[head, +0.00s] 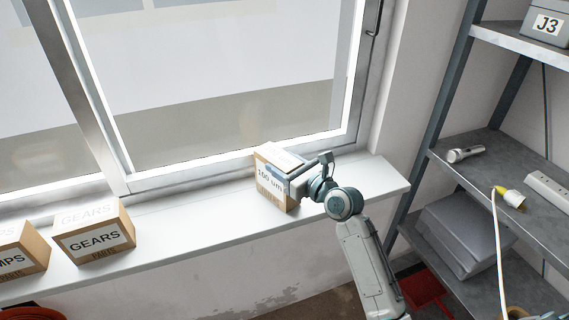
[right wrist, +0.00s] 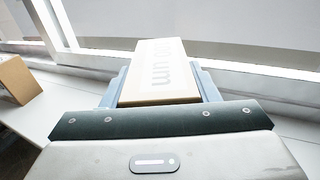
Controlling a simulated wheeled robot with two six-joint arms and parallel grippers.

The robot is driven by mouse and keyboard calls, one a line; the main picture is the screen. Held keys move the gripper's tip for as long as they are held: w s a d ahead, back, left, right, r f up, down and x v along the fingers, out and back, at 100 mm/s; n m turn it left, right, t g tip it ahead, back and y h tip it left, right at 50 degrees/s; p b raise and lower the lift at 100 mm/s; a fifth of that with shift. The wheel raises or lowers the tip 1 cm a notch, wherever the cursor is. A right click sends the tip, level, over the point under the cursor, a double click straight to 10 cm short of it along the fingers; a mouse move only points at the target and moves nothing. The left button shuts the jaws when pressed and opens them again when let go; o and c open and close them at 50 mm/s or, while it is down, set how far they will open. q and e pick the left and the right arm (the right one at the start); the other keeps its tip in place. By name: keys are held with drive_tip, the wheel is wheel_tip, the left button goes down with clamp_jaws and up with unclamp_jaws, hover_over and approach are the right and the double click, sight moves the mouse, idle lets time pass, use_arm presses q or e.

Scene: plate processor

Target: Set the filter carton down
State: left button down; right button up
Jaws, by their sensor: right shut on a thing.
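The filter carton (head: 272,186) is a small brown box with a white label reading "100 um". It is at the right part of the white window sill (head: 216,220). My right gripper (head: 301,178) is shut on it from the right side. In the right wrist view the carton (right wrist: 160,72) sits between the two blue-grey fingers of the gripper (right wrist: 160,85). The carton looks upright and on or just above the sill; I cannot tell whether its base touches. My left gripper is not in view.
A GEARS carton (head: 93,231) and another carton (head: 22,250) stand on the sill at the left. The sill between them and the filter carton is clear. The window is behind. A metal shelf rack (head: 483,150) with a flashlight (head: 465,154) stands at the right.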

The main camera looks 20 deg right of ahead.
drive_tip(key=shift+f, duration=0.15)
drive_tip(key=o, duration=1.4)
drive_tip(key=shift+c, duration=0.2)
drive_tip(key=b+v, duration=0.1)
drive_tip(key=v, duration=1.1)
